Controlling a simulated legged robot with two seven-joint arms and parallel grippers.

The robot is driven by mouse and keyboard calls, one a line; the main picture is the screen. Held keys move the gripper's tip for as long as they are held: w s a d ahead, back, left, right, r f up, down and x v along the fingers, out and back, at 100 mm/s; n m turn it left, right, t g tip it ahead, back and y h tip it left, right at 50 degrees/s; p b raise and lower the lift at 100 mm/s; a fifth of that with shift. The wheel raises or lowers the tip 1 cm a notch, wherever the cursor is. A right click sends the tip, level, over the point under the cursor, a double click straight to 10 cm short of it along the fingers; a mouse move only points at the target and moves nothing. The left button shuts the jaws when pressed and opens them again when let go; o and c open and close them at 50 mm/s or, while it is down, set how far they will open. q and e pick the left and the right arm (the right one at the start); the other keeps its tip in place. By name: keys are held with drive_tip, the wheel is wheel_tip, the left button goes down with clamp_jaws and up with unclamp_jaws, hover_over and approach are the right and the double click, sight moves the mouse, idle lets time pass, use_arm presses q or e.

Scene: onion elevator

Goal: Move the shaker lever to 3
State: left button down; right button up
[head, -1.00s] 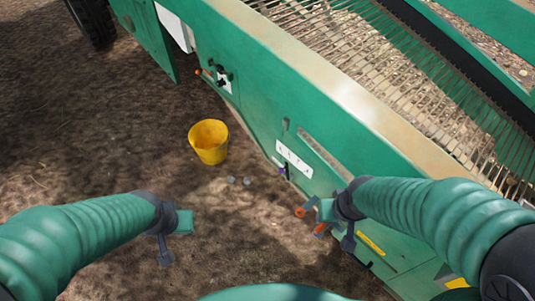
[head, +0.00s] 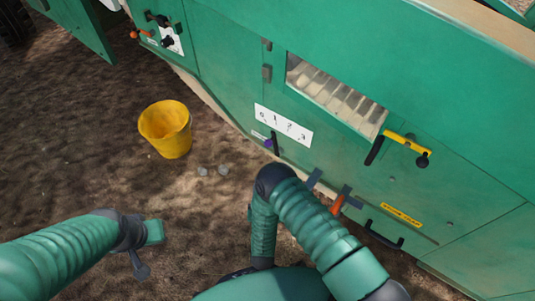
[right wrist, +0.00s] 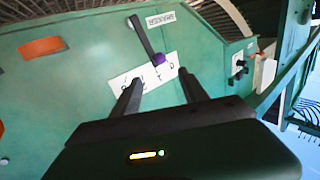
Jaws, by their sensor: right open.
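The shaker lever (head: 275,144) is a short dark bar with a purple knob, on the green machine's side below the left half of a white number label (head: 284,125). In the right wrist view, the lever (right wrist: 146,37) and label (right wrist: 145,73) appear upside down; the purple knob is at the label's edge. My right gripper (right wrist: 160,76) is open and empty, its fingers pointing toward the label and knob, apparently apart from the lever. My arm hides it in the head view. My left gripper (head: 147,247) hangs over the ground, away from the machine; its opening is unclear.
A yellow bucket (head: 166,130) stands on the dirt, with small stones (head: 212,171) nearby. An orange-tipped lever (head: 338,204) and a yellow handle (head: 404,142) are on the machine right of the label. A control panel (head: 165,36) is further left. Bare ground lies left.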

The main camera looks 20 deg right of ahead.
sight(268, 146)
drive_tip(key=b+x, duration=0.6)
drive_tip(key=x, duration=1)
drive_tip(key=shift+w+d+r, duration=0.1)
drive_tip(key=shift+d+r, duration=0.05)
drive_tip(key=shift+r, duration=0.05)
clamp_jaws()
drive_tip(key=shift+f, duration=0.1)
idle(0.4)
